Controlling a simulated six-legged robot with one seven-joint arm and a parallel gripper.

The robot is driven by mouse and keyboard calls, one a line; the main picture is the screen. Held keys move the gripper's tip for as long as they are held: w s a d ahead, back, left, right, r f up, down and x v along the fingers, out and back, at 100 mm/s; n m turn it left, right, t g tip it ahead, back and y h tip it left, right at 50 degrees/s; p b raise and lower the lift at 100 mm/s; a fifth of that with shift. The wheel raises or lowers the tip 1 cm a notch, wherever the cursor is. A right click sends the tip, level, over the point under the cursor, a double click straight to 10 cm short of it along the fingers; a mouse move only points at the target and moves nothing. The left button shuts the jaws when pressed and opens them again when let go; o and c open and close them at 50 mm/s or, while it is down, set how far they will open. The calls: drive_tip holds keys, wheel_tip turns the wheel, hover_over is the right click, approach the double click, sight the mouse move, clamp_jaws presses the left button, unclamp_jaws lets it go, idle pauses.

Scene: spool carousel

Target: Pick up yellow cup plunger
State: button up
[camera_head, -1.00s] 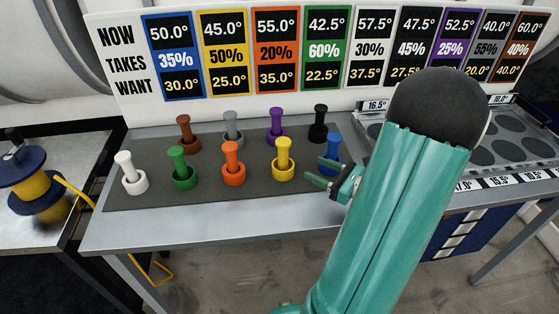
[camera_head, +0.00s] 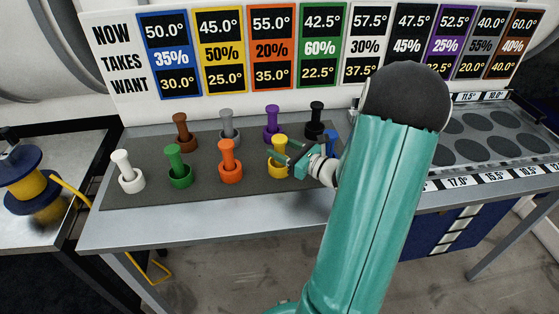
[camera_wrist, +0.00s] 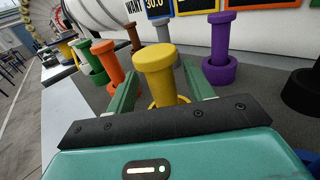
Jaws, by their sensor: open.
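The yellow cup plunger (camera_head: 279,146) stands upright in its yellow cup (camera_head: 278,170) on the dark grey mat (camera_head: 205,197). My gripper (camera_head: 277,153) is open and reaches it from the right. In the wrist view the yellow plunger (camera_wrist: 156,75) rises between the two green fingers (camera_wrist: 163,93), with space visible on both sides. The fingers are not closed on it. The lower part of the yellow cup is partly hidden behind the gripper body in the wrist view.
The orange plunger (camera_head: 229,158) is close left of the yellow one. The purple (camera_head: 271,121) and black (camera_head: 315,117) plungers stand behind; the blue one (camera_head: 331,143) is partly hidden by my arm. Green (camera_head: 176,162) and white (camera_head: 126,168) stand farther left. A sign board (camera_head: 119,77) rises behind.

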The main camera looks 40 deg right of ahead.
drive_tip(key=shift+w+a, duration=0.1)
drive_tip(key=shift+w, duration=0.55)
clamp_jaws()
